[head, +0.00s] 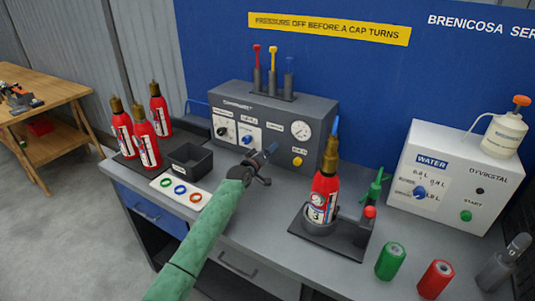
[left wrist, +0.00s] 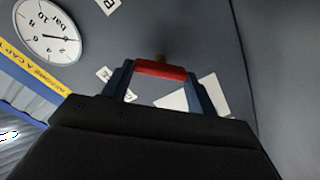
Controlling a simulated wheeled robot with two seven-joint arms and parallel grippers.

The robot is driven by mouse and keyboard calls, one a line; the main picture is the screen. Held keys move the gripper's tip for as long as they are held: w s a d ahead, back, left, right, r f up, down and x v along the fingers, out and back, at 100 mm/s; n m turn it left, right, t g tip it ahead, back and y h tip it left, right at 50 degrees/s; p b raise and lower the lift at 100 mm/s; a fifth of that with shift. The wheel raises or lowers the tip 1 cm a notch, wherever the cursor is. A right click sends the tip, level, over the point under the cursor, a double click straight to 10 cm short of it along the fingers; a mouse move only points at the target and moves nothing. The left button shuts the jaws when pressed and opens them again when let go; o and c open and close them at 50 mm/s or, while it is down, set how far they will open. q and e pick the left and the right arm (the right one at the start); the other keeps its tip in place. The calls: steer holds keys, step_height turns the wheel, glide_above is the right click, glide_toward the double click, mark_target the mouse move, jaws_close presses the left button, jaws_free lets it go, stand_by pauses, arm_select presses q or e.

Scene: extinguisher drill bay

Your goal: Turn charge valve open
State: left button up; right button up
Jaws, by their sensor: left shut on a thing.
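The charging console (head: 235,95) is a dark grey box at the back of the bench with white dial panels, a gauge (head: 301,130) and a yellow button (head: 297,161). My left gripper (head: 270,150) is at its front face, left of and below the gauge. In the left wrist view, the left gripper's blue fingers (left wrist: 160,80) are shut on a red bar-shaped handle (left wrist: 160,69), which I take for the charge valve. A brownish stub shows just behind it. The gauge (left wrist: 45,32) is at upper left there. In the head view the gripper hides the handle. My right gripper is not seen.
A red extinguisher (head: 325,195) with a brass top stands in a dark holder, right of my left arm. Several red extinguishers, a black bin (head: 190,158) and a ring tray (head: 180,191) are left. A white water unit (head: 450,180) and green and red cylinders are right.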

arm_select(q)
steer(key=shift+a+f+n+p, duration=0.1)
steer(key=shift+n+p, duration=0.15)
steer(key=shift+n, duration=2.1)
steer(key=shift+f+n+p, duration=0.1)
steer(key=shift+n+p, duration=0.15)
steer(key=shift+n, duration=2.1)
steer(key=o, duration=1)
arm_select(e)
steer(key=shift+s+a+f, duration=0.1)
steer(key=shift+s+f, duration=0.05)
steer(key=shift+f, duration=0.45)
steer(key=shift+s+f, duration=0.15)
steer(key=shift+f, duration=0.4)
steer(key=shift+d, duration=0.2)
